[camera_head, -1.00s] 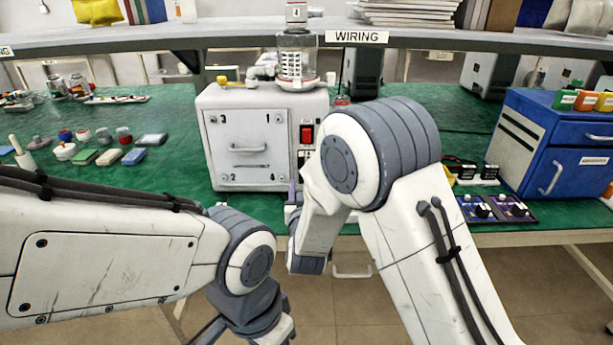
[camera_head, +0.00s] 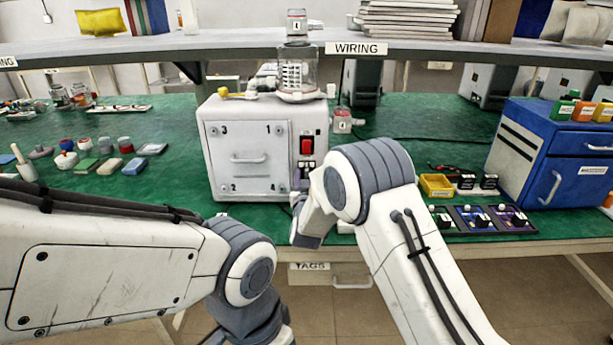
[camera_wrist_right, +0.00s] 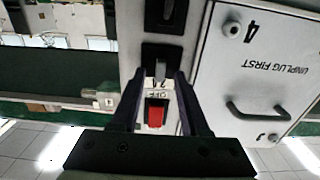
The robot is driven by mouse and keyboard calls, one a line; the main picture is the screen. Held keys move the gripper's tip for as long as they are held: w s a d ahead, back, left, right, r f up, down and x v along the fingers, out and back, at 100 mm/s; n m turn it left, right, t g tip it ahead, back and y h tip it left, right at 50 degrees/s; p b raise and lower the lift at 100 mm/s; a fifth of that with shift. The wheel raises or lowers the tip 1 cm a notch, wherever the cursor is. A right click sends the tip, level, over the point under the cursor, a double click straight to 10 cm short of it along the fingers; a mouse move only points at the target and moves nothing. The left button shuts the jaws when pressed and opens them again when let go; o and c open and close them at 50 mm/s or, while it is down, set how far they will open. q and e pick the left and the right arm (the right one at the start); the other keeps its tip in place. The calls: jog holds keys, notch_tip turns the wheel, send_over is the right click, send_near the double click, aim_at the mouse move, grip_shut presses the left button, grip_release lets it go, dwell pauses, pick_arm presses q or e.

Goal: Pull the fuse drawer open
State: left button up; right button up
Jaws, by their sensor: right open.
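The white pump box (camera_head: 225,135) stands on the green bench. A red switch (camera_head: 307,146) is on the right part of its front and also shows in the right wrist view (camera_wrist_right: 156,113). Below the switch is a small black unit with a grey tab, apparently the fuse drawer (camera_wrist_right: 160,68); the head view shows it only small. My right gripper (camera_wrist_right: 158,78) is open, its dark fingers on either side of the tab. Whether they touch it I cannot tell. In the head view, my right wrist partly hides this gripper. My left arm shows, but its gripper is out of frame.
The box's front panel (camera_wrist_right: 250,75) has a handle (camera_wrist_right: 258,110) beside the right gripper. A black socket (camera_wrist_right: 165,15) is past the drawer. A glass canister (camera_head: 297,72) stands on top. A yellow tray (camera_head: 437,186) and a blue cabinet (camera_head: 520,150) are at right.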

grip_shut()
dwell(1.4)
